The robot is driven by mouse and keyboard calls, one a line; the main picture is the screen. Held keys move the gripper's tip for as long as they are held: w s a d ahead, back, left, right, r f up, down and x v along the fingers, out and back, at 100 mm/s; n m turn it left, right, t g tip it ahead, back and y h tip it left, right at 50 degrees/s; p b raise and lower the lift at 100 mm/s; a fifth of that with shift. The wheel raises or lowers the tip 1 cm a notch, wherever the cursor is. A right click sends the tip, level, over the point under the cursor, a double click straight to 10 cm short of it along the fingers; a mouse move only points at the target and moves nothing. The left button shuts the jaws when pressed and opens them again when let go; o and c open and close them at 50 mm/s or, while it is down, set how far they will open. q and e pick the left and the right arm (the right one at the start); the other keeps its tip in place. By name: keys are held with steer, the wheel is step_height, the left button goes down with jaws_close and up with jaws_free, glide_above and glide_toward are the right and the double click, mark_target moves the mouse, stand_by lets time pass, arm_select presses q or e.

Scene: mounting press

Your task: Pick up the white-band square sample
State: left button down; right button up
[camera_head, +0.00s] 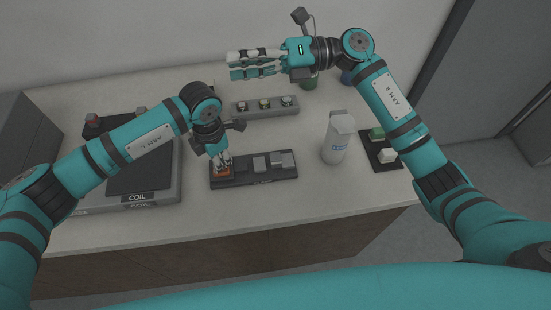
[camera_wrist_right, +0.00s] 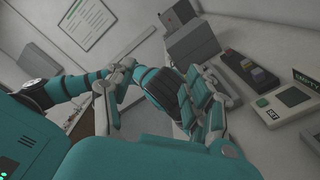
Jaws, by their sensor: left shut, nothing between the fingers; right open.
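A dark tray (camera_head: 238,181) on the bench holds several grey square pieces (camera_head: 259,164) in a row, with an orange piece (camera_head: 222,172) at its left end. No white band can be made out on any of them at this size, so I cannot tell which is the white-band square sample. My left gripper (camera_head: 223,163) points down at the orange piece, shut and empty; whether it touches is unclear. My right gripper (camera_head: 232,65) is open and empty, high near the back wall, fingers pointing left. Its fingers also show in the right wrist view (camera_wrist_right: 160,72).
A grey rack (camera_head: 265,107) with three small round-topped items stands behind the tray. A white bottle (camera_head: 338,138) stands to its right, beside a dark mat (camera_head: 379,152) with green and white blocks. The COIL unit (camera_head: 150,196) is at left. The front bench strip is clear.

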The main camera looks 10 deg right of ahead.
steer(key=s+a+f+n+g+h, duration=0.2)
steer(key=s+f+n+h, duration=0.1)
steer(key=n+h, duration=0.15)
steer(key=n+t+h, duration=0.2)
steer(key=n+h, duration=0.4)
steer(key=h, duration=0.7)
glide_above(276, 156)
step_height(276, 156, down, 12)
step_height(276, 156, down, 7)
steer(key=shift+s+d+r, duration=0.1)
steer(key=shift+r, duration=0.1)
steer(key=shift+f, duration=2.9)
jaws_close()
